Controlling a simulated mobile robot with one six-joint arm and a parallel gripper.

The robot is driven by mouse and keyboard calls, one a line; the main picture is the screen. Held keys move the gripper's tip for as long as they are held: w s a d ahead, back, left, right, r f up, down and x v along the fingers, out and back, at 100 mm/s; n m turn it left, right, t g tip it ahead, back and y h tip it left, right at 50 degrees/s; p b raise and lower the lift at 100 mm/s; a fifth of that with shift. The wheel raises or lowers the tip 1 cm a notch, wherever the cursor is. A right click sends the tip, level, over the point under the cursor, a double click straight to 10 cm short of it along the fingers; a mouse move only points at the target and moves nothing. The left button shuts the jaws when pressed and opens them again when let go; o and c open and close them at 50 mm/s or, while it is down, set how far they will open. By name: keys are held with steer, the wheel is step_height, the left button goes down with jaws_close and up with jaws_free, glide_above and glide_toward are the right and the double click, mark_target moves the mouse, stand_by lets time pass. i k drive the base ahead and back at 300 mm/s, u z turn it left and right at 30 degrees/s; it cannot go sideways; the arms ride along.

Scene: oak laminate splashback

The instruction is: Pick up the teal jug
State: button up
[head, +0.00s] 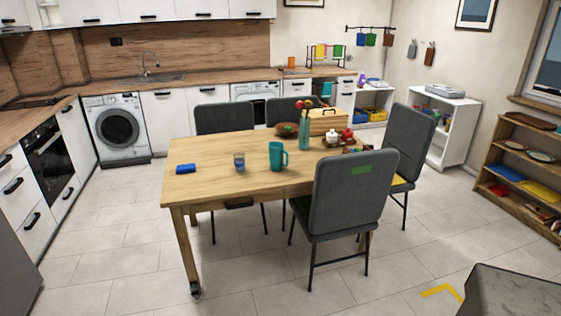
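The teal jug (276,156) stands upright on the wooden dining table (215,165), near the middle of the tabletop. Its handle points to the right. A small blue-grey cup (239,161) stands to its left, apart from it. A taller green-teal vase (304,135) holding stems stands behind it to the right. The jug looks unobstructed from here. My gripper is not in view.
A blue block (186,169) lies near the table's left end. A wooden box (328,121), a bowl (286,129) and red items crowd the right end. A grey chair (347,195) stands at the front right. The floor at front left is clear.

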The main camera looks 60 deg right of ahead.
mark_target(276, 152)
steer(key=z, duration=0.7)
steer(key=i, duration=1)
steer(key=u, duration=0.05)
